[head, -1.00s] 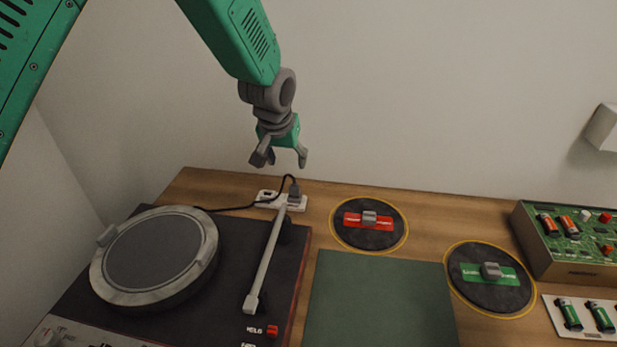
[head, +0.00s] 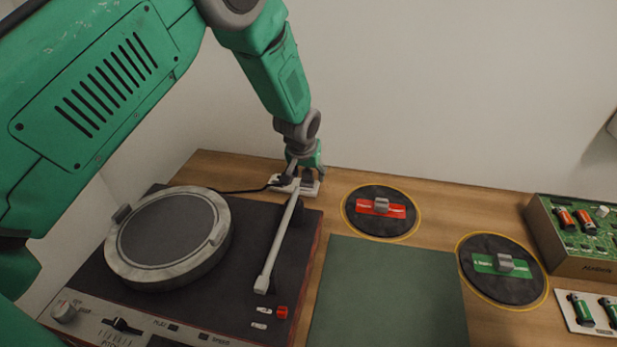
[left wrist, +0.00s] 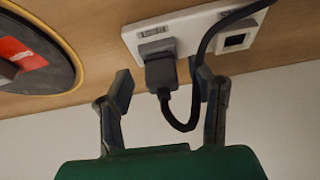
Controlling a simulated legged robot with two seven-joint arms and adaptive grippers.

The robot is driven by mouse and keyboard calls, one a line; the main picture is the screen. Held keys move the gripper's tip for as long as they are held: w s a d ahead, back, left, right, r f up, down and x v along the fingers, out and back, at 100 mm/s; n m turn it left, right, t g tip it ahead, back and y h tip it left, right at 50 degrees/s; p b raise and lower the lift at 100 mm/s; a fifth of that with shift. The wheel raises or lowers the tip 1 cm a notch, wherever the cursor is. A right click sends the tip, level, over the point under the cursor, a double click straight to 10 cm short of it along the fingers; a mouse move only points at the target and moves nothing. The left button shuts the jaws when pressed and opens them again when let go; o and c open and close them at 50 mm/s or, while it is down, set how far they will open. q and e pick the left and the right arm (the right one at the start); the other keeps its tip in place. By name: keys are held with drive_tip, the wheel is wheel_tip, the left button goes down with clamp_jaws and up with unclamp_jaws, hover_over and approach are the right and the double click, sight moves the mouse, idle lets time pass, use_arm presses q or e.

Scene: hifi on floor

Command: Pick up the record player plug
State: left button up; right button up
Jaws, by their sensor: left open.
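The record player plug (left wrist: 160,72) is dark grey and sits in one socket of the white power strip (left wrist: 185,30) in the left wrist view. Its black cord (left wrist: 181,126) loops out from it and runs past the second socket. My left gripper (left wrist: 162,90) is open, with one finger on each side of the plug and visible gaps between. In the head view my left gripper (head: 303,173) is over the power strip (head: 312,188) behind the record player (head: 80,260), and hides most of the plug. My right gripper is not in view.
The tonearm (head: 278,245) lies just in front of the strip. To the right are a round pad with a red label (head: 360,222), a round pad with a green label (head: 490,285), a green mat (head: 385,295) and a circuit box (head: 570,265). The wall stands close behind.

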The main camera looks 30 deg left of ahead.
use_arm(q)
drive_tip(key=shift+w+a+f, duration=0.1)
drive_tip(key=shift+w+f, duration=0.1)
drive_tip(key=shift+f, duration=0.25)
drive_tip(key=shift+r, duration=0.1)
drive_tip(key=shift+c, duration=0.4)
clamp_jaws()
